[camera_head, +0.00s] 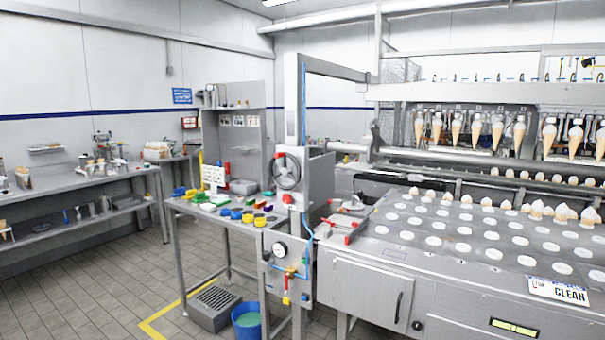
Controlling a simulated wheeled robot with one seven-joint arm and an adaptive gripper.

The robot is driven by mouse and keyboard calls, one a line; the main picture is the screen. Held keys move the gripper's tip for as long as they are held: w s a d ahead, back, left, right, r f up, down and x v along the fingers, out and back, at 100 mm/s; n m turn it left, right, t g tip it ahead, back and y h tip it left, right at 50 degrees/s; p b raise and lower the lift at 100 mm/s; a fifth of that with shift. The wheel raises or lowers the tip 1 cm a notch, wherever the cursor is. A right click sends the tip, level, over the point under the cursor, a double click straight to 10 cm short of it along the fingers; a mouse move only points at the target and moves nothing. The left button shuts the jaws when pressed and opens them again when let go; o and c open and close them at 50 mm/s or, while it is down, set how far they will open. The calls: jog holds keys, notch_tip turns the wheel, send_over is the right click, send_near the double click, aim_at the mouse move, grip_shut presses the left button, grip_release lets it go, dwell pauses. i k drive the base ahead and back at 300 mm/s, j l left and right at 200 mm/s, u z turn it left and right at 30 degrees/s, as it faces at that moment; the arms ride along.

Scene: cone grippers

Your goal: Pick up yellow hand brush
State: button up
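A small metal table (188,208) stands left of the middle, with several small coloured items on it. Small yellow items lie among them, one near the table's front right (260,220) and one near the front middle (248,216). They are too small for me to tell which, if any, is the yellow hand brush. My gripper is not in view.
A blue bucket (246,322) and a grey step box (214,308) stand on the floor below the table. A machine with a handwheel (288,172) stands beside it. Tiled floor (95,285) at the left is clear. A cone machine (465,240) fills the right.

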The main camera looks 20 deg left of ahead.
aim_at(190, 195)
jog(key=i+j+u, duration=0.8)
jog(key=i+j, duration=0.2)
jog(key=i, duration=0.25)
jog(key=i+j+u, duration=0.1)
jog(key=i, duration=0.35)
jog(key=i+j, duration=0.3)
jog(key=i, duration=0.2)
jog(key=i+j+u, duration=0.1)
jog(key=i, duration=0.35)
